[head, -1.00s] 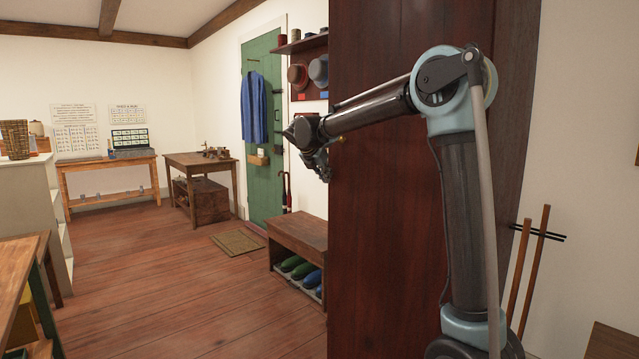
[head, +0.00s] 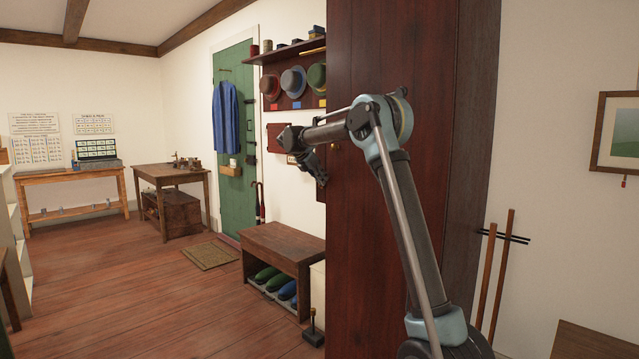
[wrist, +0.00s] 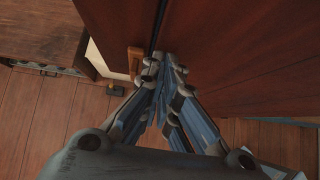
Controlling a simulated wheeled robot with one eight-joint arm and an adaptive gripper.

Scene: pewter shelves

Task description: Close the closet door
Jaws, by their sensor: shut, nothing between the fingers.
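The closet (head: 415,220) is a tall dark red-brown wooden cabinet at the right of centre in the head view. A small brass knob (head: 335,146) shows near its left edge. My gripper (head: 318,176) is at that left edge, partly against the wall behind. In the wrist view my gripper (wrist: 168,62) is shut and empty, its fingertips close to a dark gap between two red-brown panels, a left one (wrist: 115,22) and a right one (wrist: 240,50). I cannot tell whether the fingertips touch wood, or how far the door stands open.
A shoe bench (head: 285,248) stands left of the closet, with a small dark object (head: 312,335) on the floor before it. Two wooden poles (head: 492,275) lean on the wall at right. The floor (head: 160,300) at left is largely clear.

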